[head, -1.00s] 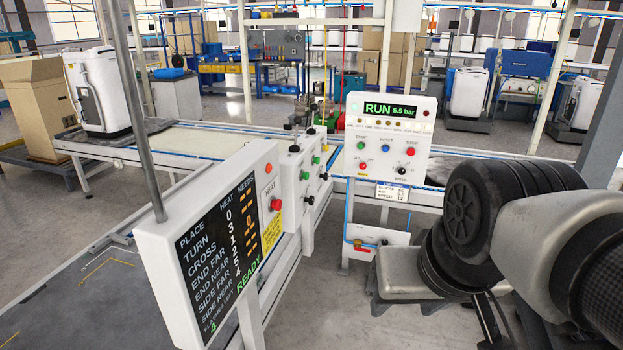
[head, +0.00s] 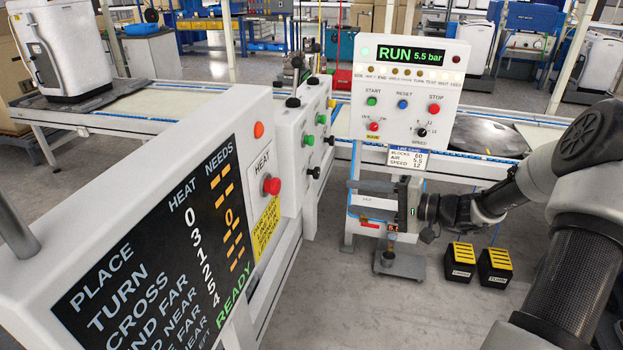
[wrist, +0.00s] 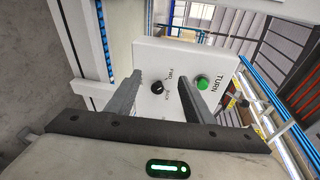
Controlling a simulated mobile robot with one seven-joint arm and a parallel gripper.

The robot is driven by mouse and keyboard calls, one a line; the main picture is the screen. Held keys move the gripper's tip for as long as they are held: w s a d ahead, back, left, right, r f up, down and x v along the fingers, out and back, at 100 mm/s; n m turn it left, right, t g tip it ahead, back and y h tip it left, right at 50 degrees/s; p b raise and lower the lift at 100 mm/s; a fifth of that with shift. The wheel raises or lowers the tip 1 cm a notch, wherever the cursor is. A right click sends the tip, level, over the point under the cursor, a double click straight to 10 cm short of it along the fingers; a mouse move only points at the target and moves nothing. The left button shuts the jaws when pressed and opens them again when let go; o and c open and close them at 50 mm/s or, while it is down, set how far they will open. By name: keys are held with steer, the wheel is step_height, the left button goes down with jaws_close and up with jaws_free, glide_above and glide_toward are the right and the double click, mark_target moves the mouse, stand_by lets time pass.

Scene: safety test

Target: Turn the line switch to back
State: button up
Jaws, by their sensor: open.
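In the wrist view, a white box (wrist: 215,62) marked TURN carries a green button (wrist: 203,82) and a small black knob (wrist: 157,87) with FWD and BACK lettering. The knob's pointer direction is too small to tell. My gripper (wrist: 160,78) is open and empty, its fingers appearing either side of the knob, apart from it. In the head view, my gripper (head: 348,198) points left, in front of the control stand. White boxes (head: 294,150) with green buttons and black knobs stand left of it; their lettering is unreadable there.
A control panel (head: 405,95) reading RUN 5.5 bar stands behind my gripper. A large display board (head: 150,235) with a red HEAT button (head: 271,186) fills the near left. A conveyor (head: 130,125) runs behind. Two black, yellow-topped boxes (head: 477,264) sit on the floor.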

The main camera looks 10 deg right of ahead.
steer(key=w+d+f+m+t, duration=0.1)
steer(key=w+d+f+t, duration=0.15)
steer(key=d, duration=0.25)
steer(key=t+b, duration=0.1)
steer(key=b, duration=0.2)
glide_toward(319, 174)
steer(key=shift+m, duration=0.4)
steer(key=x, duration=0.8)
steer(key=shift+w+a, duration=0.25)
steer(key=shift+r, duration=0.1)
steer(key=c, duration=1)
